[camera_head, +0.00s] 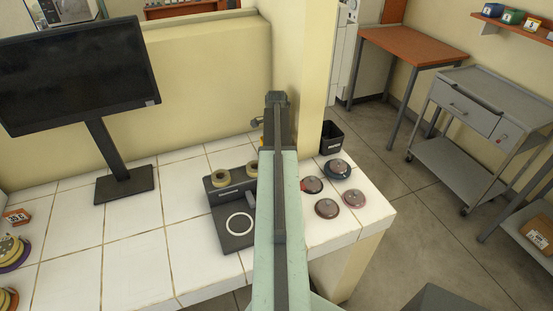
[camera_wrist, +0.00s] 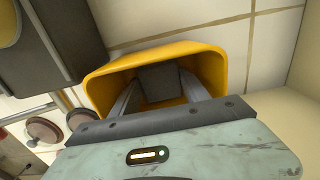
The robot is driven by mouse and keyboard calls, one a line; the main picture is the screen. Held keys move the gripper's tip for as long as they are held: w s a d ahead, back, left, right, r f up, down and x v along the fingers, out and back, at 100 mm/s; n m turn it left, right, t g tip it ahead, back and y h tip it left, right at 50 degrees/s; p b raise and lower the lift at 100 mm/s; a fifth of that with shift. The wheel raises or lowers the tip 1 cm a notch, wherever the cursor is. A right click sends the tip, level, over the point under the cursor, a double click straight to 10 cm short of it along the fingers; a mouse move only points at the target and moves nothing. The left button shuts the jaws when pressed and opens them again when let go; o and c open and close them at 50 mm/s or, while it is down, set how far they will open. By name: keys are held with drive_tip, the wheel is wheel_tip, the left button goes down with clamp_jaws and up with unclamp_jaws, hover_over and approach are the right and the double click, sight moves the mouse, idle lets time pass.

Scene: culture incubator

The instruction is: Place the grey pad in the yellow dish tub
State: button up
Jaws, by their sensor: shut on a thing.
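The yellow dish tub (camera_wrist: 210,62) stands on the white tiled counter in the wrist view. My gripper (camera_wrist: 160,94) points into the tub's mouth, with a finger at each side of the grey pad (camera_wrist: 160,78). It is shut on the pad, which shows inside the tub's outline; I cannot tell whether the pad touches the bottom. In the head view my arm covers the gripper and pad, and only a sliver of yellow shows at the arm's left edge.
A dark tape holder (camera_head: 232,215) with tape rolls stands left of my arm. Several round lidded pots (camera_head: 327,208) and a black bin (camera_head: 331,138) stand to the right, near the pillar (camera_head: 305,70). A monitor (camera_head: 80,75) stands at left. Bare tiles lie between monitor and holder.

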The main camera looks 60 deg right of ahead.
drive_tip(key=shift+f, duration=0.1)
drive_tip(key=o, duration=0.9)
wheel_tip(320, 180, up, 12)
drive_tip(key=p, duration=1.2)
drive_tip(key=shift+r, duration=0.2)
